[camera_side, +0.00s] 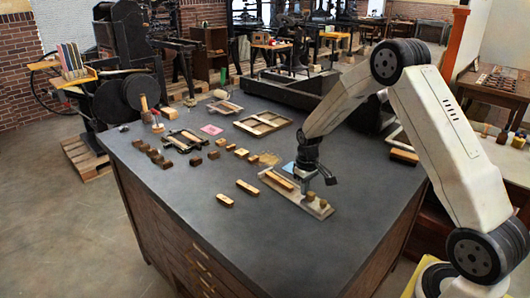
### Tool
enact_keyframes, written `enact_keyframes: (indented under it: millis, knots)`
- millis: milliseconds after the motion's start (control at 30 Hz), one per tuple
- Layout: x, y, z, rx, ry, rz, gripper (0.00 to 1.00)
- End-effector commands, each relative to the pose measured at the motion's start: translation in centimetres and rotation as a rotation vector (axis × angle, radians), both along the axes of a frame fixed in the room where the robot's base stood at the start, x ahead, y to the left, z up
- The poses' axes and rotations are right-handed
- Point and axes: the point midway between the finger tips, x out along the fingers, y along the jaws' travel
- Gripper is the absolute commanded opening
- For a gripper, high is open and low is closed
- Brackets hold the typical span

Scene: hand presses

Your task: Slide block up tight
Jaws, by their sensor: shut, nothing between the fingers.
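A pale board (291,197) lies on the dark tabletop at the right. A long wooden bar (281,181) lies along it, and two small brown blocks (311,197) (323,204) sit towards its near right end. My gripper (304,187) is shut and empty, pointing down low over the board, just left of and behind the small blocks. At this size I cannot tell whether its tips touch a block or the bar, and the gripper hides part of the board.
Two loose wooden blocks, a nearer one (225,200) and a farther one (247,188), lie left of the board. Several more blocks (167,163) stand farther left. A wooden frame (263,123) and a dark framed piece (184,140) lie farther back. The tabletop's front (270,245) is clear.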

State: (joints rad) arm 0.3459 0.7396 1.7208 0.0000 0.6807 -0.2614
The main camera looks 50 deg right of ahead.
Motion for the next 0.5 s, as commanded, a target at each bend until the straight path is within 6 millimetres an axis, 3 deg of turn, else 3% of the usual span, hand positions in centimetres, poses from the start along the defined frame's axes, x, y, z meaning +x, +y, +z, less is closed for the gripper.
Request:
enact_keyframes:
  millis: [500]
  knots:
    - [-0.64,0.06,-0.11,0.002,0.006,0.000,0.00]
